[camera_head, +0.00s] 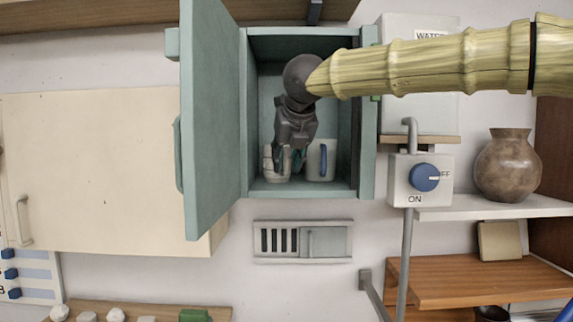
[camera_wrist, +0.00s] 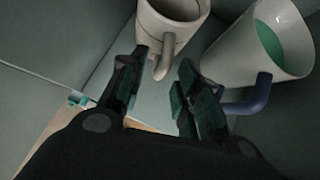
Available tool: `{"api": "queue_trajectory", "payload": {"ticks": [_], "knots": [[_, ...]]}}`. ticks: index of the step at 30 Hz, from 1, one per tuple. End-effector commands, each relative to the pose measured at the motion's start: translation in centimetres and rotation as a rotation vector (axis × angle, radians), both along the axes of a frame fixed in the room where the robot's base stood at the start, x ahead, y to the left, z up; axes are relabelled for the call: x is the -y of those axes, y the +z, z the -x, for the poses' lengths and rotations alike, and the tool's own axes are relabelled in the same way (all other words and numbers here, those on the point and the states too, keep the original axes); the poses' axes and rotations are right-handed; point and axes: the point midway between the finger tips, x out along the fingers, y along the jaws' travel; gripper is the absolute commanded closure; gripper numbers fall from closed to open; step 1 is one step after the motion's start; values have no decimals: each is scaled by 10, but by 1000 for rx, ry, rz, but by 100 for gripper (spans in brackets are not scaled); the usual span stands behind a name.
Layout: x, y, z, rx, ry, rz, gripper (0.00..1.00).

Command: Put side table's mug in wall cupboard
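The teal wall cupboard (camera_head: 366,150) is open, and my gripper (camera_head: 288,163) reaches into it. A pale mug (camera_head: 268,165) is at the left of the cupboard floor, partly hidden by the gripper. In the wrist view this pale mug (camera_wrist: 172,22) has its grey handle between my two fingertips, with gaps visible on both sides. My gripper (camera_wrist: 160,66) is open around that handle. A white mug with a blue handle (camera_head: 315,160) stands to the right inside the cupboard. It also shows in the wrist view (camera_wrist: 232,55), with a teal inside, close beside the right finger.
The cupboard door (camera_head: 215,110) stands open on the left. Right of the cupboard are a switch box with a blue knob (camera_head: 424,177) and a shelf (camera_head: 500,209) bearing a brown vase (camera_head: 508,165). A wooden shelf (camera_head: 470,285) lies below.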

Motion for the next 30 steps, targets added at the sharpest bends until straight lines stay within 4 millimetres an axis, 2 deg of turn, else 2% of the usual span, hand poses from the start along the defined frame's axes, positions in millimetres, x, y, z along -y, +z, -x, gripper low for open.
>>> {"api": "queue_trajectory", "payload": {"ticks": [15, 22, 30], "knots": [[14, 59, 61, 2, -1, -1, 67], [17, 74, 74, 1, -1, 0, 67], [17, 77, 76, 0, -1, 1, 67]]}}
